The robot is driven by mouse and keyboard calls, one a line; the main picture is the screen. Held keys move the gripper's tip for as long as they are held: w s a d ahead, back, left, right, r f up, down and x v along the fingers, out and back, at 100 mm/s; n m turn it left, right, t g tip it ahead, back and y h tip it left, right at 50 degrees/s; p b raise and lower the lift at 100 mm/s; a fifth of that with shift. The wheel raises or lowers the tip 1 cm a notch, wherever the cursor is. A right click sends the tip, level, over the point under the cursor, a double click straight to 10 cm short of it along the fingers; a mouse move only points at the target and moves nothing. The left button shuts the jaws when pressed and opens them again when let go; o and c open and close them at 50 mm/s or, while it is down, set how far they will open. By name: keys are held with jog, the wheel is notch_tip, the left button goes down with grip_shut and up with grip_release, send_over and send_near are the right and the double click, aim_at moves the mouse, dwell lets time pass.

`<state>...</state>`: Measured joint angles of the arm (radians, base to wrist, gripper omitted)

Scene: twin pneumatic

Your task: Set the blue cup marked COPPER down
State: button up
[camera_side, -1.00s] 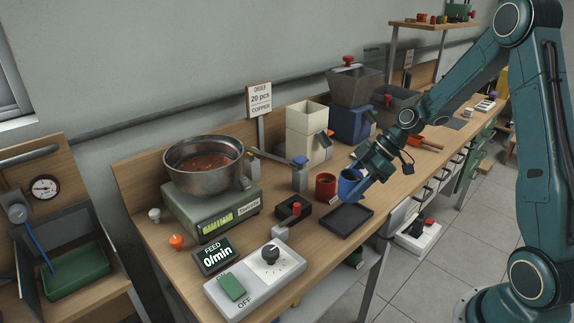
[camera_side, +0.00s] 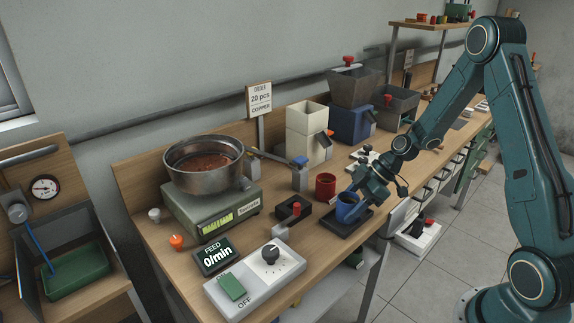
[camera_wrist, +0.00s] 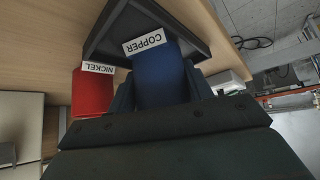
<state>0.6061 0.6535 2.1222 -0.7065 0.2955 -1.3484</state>
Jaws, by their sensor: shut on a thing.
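The blue cup marked COPPER (camera_side: 347,208) is upright, held between the fingers of my gripper (camera_side: 355,200). In the wrist view the blue cup (camera_wrist: 160,78) shows its white COPPER label, with my gripper's fingers (camera_wrist: 160,92) on both sides of it. The cup is over the black tray (camera_side: 338,228). I cannot tell whether its base touches the tray floor. In the wrist view the tray (camera_wrist: 100,42) lies just beyond the cup. The red cup marked NICKEL (camera_side: 325,186) stands on the bench beside the tray, apart from my gripper; it also shows in the wrist view (camera_wrist: 92,95).
A small black block with a red button (camera_side: 294,208) stands left of the tray. A post with a blue top (camera_side: 300,175) and a cream hopper (camera_side: 306,135) stand behind the red cup. A scale (camera_side: 212,210) carries a metal bowl (camera_side: 203,165) at left.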

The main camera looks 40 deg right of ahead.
jog(key=shift+f, duration=0.15)
jog(key=o, duration=1.1)
jog(key=shift+w+d, duration=0.1)
jog(key=shift+d+r, duration=0.3)
jog(key=shift+r, duration=0.2)
jog(key=v, duration=1.1)
jog(key=shift+s+a, duration=0.1)
jog(key=shift+s, duration=0.2)
jog(key=shift+a+r, duration=0.15)
